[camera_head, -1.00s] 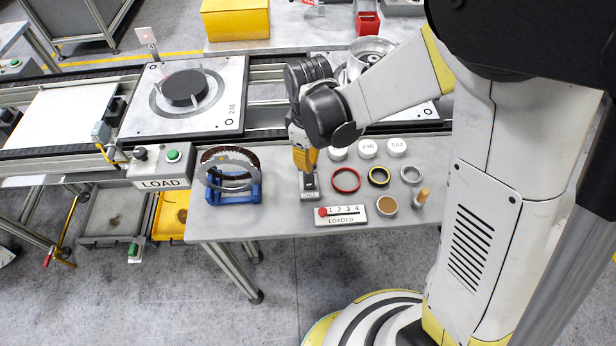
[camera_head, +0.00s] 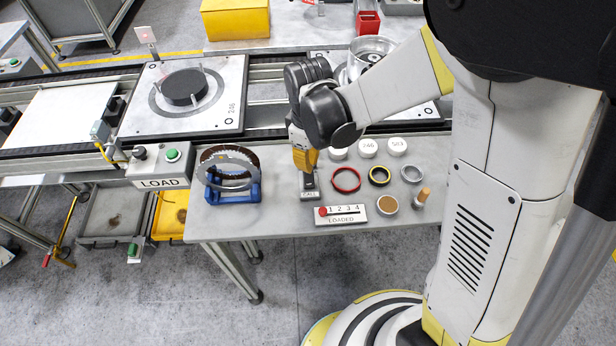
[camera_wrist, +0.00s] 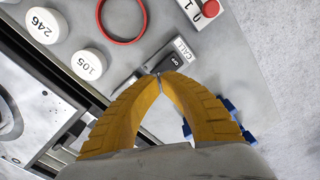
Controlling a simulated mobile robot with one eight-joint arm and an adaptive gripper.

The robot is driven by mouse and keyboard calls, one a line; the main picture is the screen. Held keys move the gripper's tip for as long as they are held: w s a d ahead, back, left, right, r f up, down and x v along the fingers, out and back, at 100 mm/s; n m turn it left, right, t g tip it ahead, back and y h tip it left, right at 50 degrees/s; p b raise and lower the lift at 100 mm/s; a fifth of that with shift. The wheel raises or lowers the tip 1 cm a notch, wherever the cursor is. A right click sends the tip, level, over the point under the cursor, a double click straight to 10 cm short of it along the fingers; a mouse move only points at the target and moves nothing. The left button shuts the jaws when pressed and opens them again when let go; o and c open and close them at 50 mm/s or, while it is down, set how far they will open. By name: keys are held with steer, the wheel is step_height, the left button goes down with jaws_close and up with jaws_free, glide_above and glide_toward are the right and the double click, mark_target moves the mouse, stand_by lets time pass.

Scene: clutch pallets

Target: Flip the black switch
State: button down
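The black switch (camera_wrist: 172,62) shows in the wrist view on a small grey box with a CALL label (camera_wrist: 183,48). In the head view the CALL box (camera_head: 310,194) stands on the grey table, left of a red ring. My gripper (camera_head: 307,172) points down right at this box, with its yellow fingers over the back of it. In the wrist view my gripper (camera_wrist: 160,76) has its two fingertips together at the switch's near edge. I cannot tell whether they touch it. No object shows between the fingertips, and they partly hide the box.
A LOADED slider box (camera_head: 341,214) lies just right of the CALL box. A red ring (camera_head: 346,180), several white numbered caps (camera_head: 368,147) and small rings lie further right. A blue stand (camera_head: 232,193) with discs is on the left. A LOAD button box (camera_head: 159,168) sits by the conveyor.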

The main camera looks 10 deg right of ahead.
steer(key=shift+f+b, duration=1.45)
steer(key=shift+f, duration=0.25)
stand_by(0.5)
steer(key=shift+r, duration=0.1)
steer(key=shift+r+p, duration=2.45)
steer(key=shift+r, duration=1)
